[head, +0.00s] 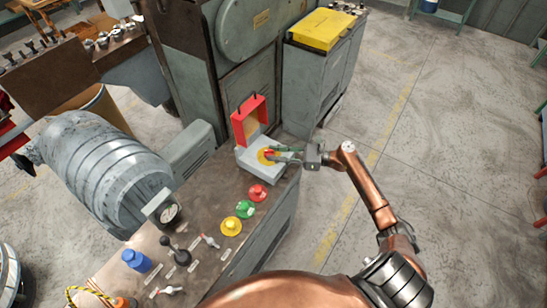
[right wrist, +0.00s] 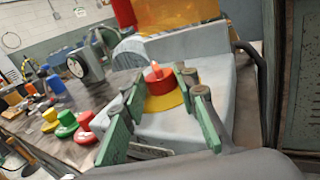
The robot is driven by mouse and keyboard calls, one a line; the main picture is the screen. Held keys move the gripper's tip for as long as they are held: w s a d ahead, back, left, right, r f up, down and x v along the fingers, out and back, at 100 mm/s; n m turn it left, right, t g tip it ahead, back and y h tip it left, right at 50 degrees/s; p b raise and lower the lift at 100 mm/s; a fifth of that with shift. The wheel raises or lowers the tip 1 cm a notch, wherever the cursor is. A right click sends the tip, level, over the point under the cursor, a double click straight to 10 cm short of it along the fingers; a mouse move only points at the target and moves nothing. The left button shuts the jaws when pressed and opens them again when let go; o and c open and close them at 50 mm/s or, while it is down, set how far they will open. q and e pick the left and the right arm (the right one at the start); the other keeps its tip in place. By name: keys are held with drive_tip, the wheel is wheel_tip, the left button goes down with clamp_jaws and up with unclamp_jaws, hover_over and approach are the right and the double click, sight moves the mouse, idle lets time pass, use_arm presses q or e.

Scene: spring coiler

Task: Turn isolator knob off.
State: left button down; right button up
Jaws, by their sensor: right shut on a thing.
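The isolator knob (head: 267,153) is red and sits on a round yellow plate on a grey box (head: 243,158) at the back of the console. It also shows in the right wrist view (right wrist: 158,80), with its small red tip pointing up. My right gripper (head: 276,152) reaches in from the right, its green fingers on either side of the knob, shut on it. The fingers partly hide the knob in the head view. A red-framed cover (head: 249,118) stands raised behind the knob. My left gripper is not in view.
Red (head: 257,192), green (head: 245,209) and yellow (head: 231,226) buttons stand on the console in front of the box. A gauge (head: 169,212) and several small levers are further left. A machine cabinet rises behind. The floor to the right is clear.

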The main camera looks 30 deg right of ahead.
drive_tip(key=shift+w+d+n+g+y+b, duration=0.1)
drive_tip(key=shift+w+n+g+y+b, duration=0.1)
drive_tip(key=shift+n+g+y+b, duration=0.7)
drive_tip(key=o, duration=1.1)
drive_tip(key=v, duration=1.2)
drive_tip(key=shift+r, duration=0.2)
